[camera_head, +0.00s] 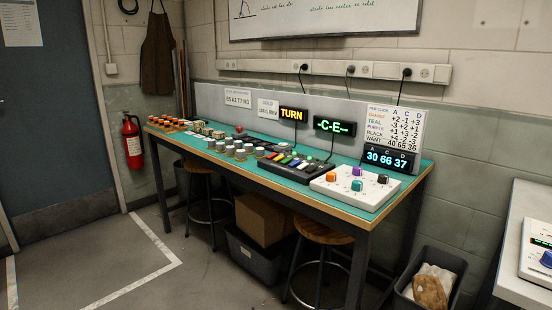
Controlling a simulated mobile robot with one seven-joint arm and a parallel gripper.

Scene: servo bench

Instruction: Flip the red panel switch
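A black panel box (318,177) with several small coloured switches or keys lies on the teal-topped bench (160,127), right of the middle. My gripper is not in this view.
A white box with coloured knobs (335,193) sits at the bench's right end. Orange-topped parts (168,122) stand at the far left end. Stools (322,233) and a bin (431,280) stand under and beside the bench. The floor (100,255) at left is clear.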

